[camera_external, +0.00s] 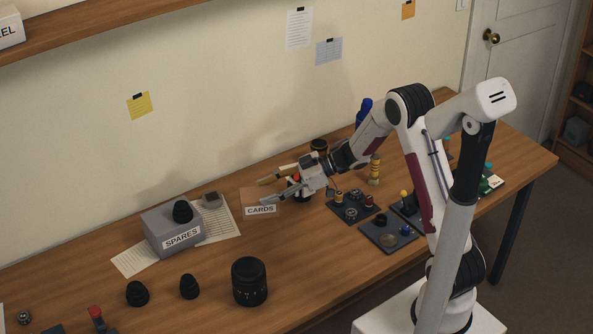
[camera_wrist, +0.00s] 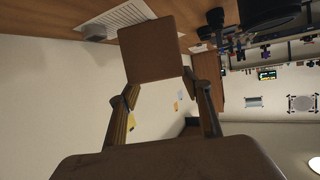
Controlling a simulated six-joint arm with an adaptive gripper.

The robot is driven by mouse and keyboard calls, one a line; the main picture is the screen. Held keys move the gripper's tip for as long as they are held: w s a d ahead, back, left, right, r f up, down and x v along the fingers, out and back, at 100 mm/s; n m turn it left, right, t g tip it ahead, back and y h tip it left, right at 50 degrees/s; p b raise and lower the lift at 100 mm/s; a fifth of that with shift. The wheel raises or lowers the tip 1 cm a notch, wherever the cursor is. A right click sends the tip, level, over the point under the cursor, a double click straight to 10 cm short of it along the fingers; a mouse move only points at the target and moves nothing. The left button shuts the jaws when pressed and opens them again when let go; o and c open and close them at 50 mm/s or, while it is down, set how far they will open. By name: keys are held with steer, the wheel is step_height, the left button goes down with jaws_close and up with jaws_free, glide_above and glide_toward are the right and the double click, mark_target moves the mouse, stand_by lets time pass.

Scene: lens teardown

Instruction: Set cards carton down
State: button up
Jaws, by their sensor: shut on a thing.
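The cards carton (camera_external: 258,203) is a small brown box with a white CARDS label on its front. It is at the middle of the bench in the external view, right of the grey spares box. My gripper (camera_external: 271,190) reaches it from the right and is shut on it. In the wrist view the carton (camera_wrist: 152,49) sits between the ends of the two fingers (camera_wrist: 159,97), its plain brown face toward the camera. I cannot tell whether its underside touches the bench.
The grey SPARES box (camera_external: 172,232) stands left, on paper sheets (camera_external: 134,261). A large black lens (camera_external: 249,281) and two small black parts stand in front. Dark trays (camera_external: 388,234) with small parts lie right. Bare wood (camera_external: 215,262) shows in front of the carton.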

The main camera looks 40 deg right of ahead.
steer(key=w+d+m+t+h, duration=0.2)
steer(key=w+d+m+t, duration=0.1)
steer(key=w, duration=0.4)
steer(key=shift+w+d+f+m+t+h, duration=0.2)
steer(key=shift+d+m+t+h, duration=0.25)
steer(key=shift+d, duration=0.3)
steer(key=shift+f, duration=0.15)
steer(key=shift+f, duration=2.95)
steer(key=shift+f, duration=1.9)
steer(key=shift+f, duration=0.1)
steer(key=o, duration=1.4)
steer(key=shift+o, duration=0.2)
